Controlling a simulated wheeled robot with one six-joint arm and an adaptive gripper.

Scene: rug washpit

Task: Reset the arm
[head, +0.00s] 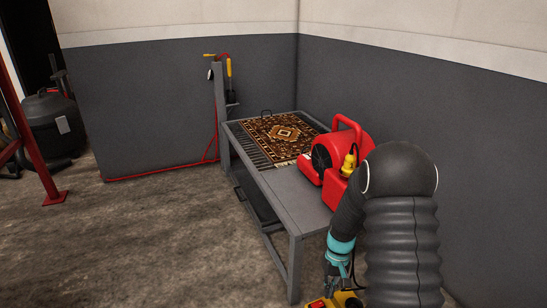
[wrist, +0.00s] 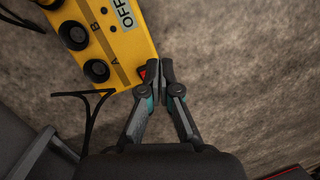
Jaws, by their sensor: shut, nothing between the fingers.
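My gripper (wrist: 159,72) is shut and empty in the wrist view, its two dark fingertips together.
A grey table (head: 292,190) holds a patterned rug (head: 282,135) and a red blower (head: 345,150). Grey walls stand behind and to the right. A black tank (head: 55,125) and red post (head: 30,140) are at left. The concrete floor (head: 150,235) at left is clear.

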